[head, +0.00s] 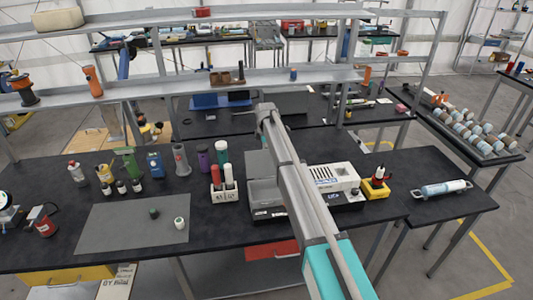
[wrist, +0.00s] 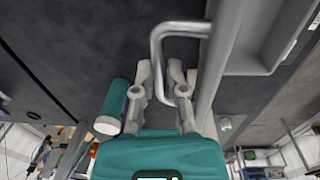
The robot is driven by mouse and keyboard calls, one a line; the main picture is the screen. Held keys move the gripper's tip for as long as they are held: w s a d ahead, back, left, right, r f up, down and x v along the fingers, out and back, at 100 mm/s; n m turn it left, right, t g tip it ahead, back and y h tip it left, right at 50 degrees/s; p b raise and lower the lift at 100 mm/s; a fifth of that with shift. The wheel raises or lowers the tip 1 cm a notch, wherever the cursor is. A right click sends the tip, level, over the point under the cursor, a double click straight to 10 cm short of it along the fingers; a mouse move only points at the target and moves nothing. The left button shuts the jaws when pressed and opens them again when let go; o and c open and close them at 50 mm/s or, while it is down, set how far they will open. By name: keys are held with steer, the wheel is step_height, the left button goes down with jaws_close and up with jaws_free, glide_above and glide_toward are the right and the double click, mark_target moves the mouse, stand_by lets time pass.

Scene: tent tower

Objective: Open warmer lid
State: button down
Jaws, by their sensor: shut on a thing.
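The warmer (head: 266,196) is a grey open-topped box on the black bench in the head view, partly hidden by my arm. A flat grey panel (head: 257,164), which looks like its lid, stands raised at its back edge. In the wrist view a bent metal handle (wrist: 157,48) runs between the fingers of my gripper (wrist: 163,72), which is shut on it. My gripper is hidden behind my arm in the head view.
A white instrument (head: 331,178) and a yellow block (head: 376,188) stand right of the warmer. A white rack (head: 224,193) with bottles stands close on its left. A grey mat (head: 130,225) lies farther left. Shelves (head: 200,87) span the back.

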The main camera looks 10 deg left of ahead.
steer(key=shift+w+a+f+b, duration=0.1)
steer(key=shift+w+a+b, duration=0.1)
steer(key=shift+w, duration=0.2)
steer(key=shift+w+a+f+b, duration=0.1)
steer(key=shift+w+b, duration=0.1)
steer(key=shift+w, duration=0.2)
steer(key=c, duration=0.9)
jaws_free()
steer(key=shift+o, duration=1.1)
steer(key=shift+w+a+f, duration=0.1)
steer(key=shift+w+f, duration=0.25)
steer(key=shift+f, duration=0.05)
steer(key=shift+s, duration=0.1)
steer(key=shift+s+r, duration=0.15)
steer(key=shift+s, duration=0.1)
